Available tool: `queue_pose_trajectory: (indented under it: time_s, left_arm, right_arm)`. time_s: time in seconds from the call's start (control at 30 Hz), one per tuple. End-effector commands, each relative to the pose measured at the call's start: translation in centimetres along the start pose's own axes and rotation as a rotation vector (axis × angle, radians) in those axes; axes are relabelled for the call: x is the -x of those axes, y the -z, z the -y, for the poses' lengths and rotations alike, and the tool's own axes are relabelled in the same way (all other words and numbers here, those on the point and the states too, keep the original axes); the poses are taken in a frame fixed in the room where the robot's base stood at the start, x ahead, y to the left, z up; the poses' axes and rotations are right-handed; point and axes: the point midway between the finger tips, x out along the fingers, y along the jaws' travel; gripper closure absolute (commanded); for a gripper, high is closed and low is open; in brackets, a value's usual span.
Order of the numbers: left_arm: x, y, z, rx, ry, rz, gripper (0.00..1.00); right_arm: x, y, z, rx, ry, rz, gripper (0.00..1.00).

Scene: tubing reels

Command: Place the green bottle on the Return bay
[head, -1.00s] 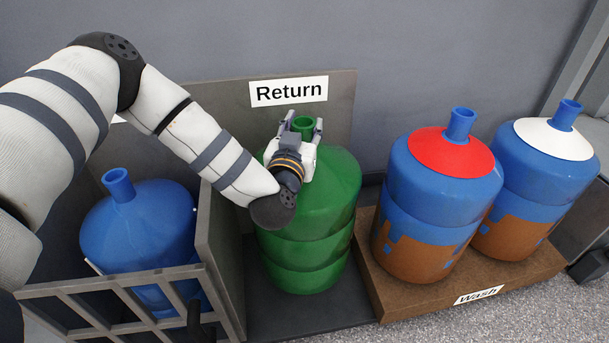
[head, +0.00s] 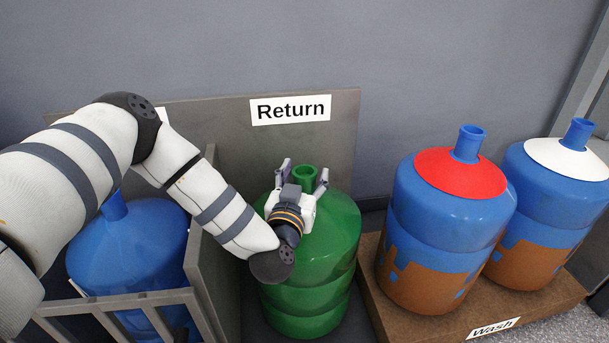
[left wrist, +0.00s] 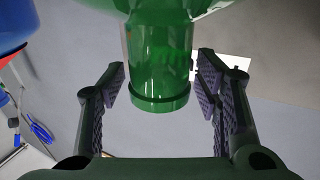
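The green bottle (head: 325,235) stands upright on the dark base in front of the Return sign (head: 290,109). My left gripper (head: 304,178) is at the bottle's neck, with one finger on each side of it. In the left wrist view the neck (left wrist: 160,65) lies between the open fingers (left wrist: 162,90), with a gap on both sides. The bottle's underside is hidden in the bay. My right gripper is not in view.
A blue bottle (head: 130,240) stands in a grey railed bay (head: 130,302) to the left, behind a divider. Two blue and brown bottles, one with a red top (head: 445,240) and one with a white top (head: 545,215), stand on the brown Wash platform (head: 425,318).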

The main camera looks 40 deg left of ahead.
Motion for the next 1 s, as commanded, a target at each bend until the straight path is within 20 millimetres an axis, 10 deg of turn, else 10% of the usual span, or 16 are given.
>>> queue_pose_trajectory:
  time_s: [0.23, 0.6, 1.0]
  left_arm:
    - [0.2, 0.4, 0.0, 0.001, -0.001, 0.000, 0.43]
    - [9.4, 0.7, -0.1, 0.001, -0.006, 0.002, 0.43]
    - [12.0, 0.4, 0.0, 0.001, 0.001, 0.000, 0.43]
  right_arm:
    - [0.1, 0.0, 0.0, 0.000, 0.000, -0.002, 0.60]
    - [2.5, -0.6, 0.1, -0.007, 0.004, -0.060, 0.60]
    - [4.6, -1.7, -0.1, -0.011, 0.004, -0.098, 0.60]
